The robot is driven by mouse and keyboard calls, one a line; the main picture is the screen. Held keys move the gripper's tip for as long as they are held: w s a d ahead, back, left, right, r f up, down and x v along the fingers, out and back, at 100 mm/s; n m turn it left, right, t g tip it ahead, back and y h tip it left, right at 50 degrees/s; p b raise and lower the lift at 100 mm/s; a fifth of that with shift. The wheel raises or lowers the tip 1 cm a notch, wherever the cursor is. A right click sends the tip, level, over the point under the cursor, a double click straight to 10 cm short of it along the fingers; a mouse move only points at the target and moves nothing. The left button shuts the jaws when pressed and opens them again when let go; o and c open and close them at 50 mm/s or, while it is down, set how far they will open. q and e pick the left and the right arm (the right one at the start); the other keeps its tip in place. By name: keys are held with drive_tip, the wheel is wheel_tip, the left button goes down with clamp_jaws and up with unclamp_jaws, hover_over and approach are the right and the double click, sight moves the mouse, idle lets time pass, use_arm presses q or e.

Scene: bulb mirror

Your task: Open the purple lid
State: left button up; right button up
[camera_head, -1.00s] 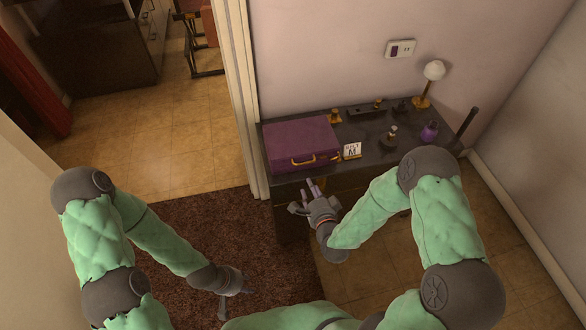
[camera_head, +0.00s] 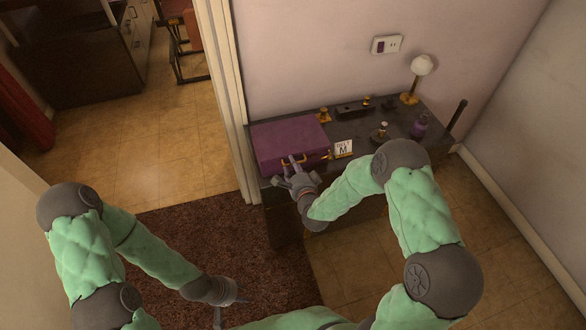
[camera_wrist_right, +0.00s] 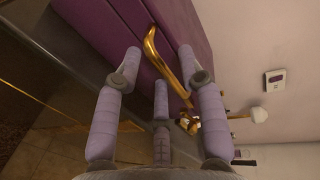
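The purple box with its lid (camera_head: 285,138) sits closed on the left end of the dark dresser. A gold handle (camera_head: 294,160) is on its front. In the right wrist view the gold handle (camera_wrist_right: 160,58) runs between the spread fingers, just beyond their tips. My right gripper (camera_head: 290,166) is open at the front of the box, close to the handle; I cannot tell whether it touches. The right wrist view shows its fingers (camera_wrist_right: 158,70) apart with nothing held. My left gripper (camera_head: 232,304) hangs low over the brown rug, away from the box; its finger opening is unclear.
The dresser top (camera_head: 362,143) also bears a small white card (camera_head: 343,149), a purple bottle (camera_head: 419,126), small gold-capped items and a lamp (camera_head: 421,66). A door frame (camera_head: 232,100) stands left of the box. The brown rug (camera_head: 200,232) is clear.

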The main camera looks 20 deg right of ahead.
clamp_jaws()
drive_tip(key=shift+r, duration=0.1)
